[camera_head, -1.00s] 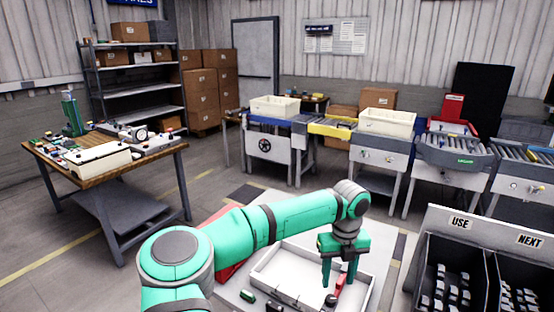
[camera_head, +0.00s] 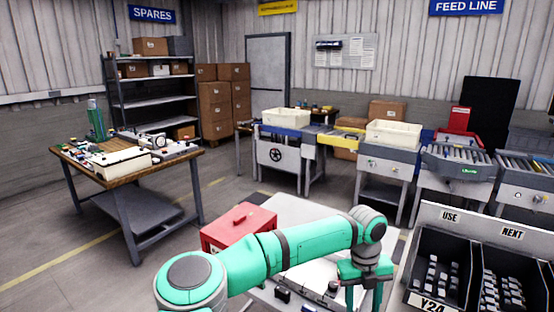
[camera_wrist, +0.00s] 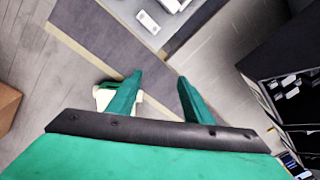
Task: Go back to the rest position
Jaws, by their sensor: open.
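My gripper (camera_head: 362,296) is at the lower right of the head view, pointing down near the right end of a white work surface (camera_head: 292,212). Its fingertips run off the bottom edge there. In the wrist view its two green fingers (camera_wrist: 160,80) are apart, with nothing held between them. My green arm crosses the lower part of the head view and hides much of the surface and the pale tray on it. Small dark items (camera_head: 283,295) show below the arm; I cannot tell what they are.
A red box (camera_head: 238,226) stands just behind my arm. Black bins (camera_head: 437,258) marked USE and NEXT are close to the right of my gripper. A cluttered wooden table (camera_head: 125,172) stands at left, conveyors (camera_head: 455,165) behind at right. Open floor lies between.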

